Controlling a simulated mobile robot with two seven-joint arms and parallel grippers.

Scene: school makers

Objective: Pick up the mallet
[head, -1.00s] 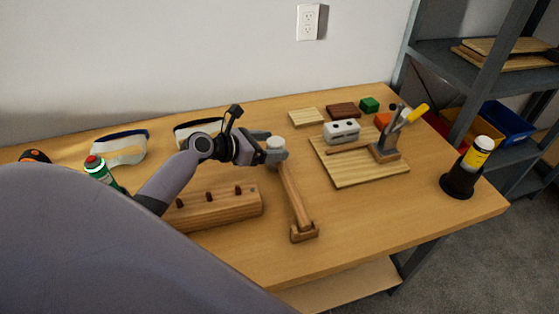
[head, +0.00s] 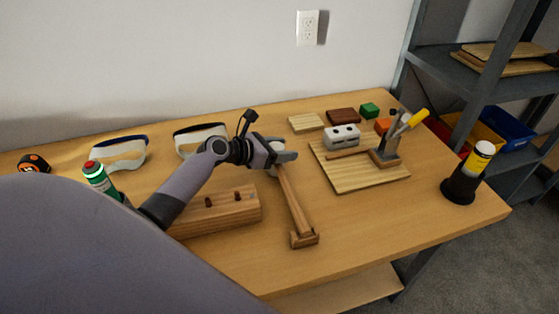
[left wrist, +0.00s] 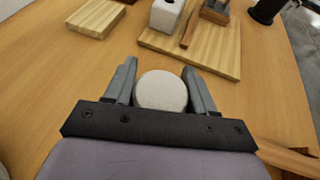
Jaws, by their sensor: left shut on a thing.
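The mallet (head: 296,208) has a wooden handle slanting toward the front of the table, its near end at a small wooden block (head: 304,239). Its far end is a pale round head (left wrist: 162,91), largely hidden by my gripper in the head view. My left gripper (head: 286,151) is at this head. In the left wrist view, the two grey fingers (left wrist: 161,88) stand on either side of the pale head, shut on it. My right gripper is not in view.
A wooden rack with pegs (head: 222,211) lies left of the handle. A wooden board (head: 365,180) with tools stands to the right. Safety goggles (head: 122,152) and a green bottle (head: 101,178) are on the left.

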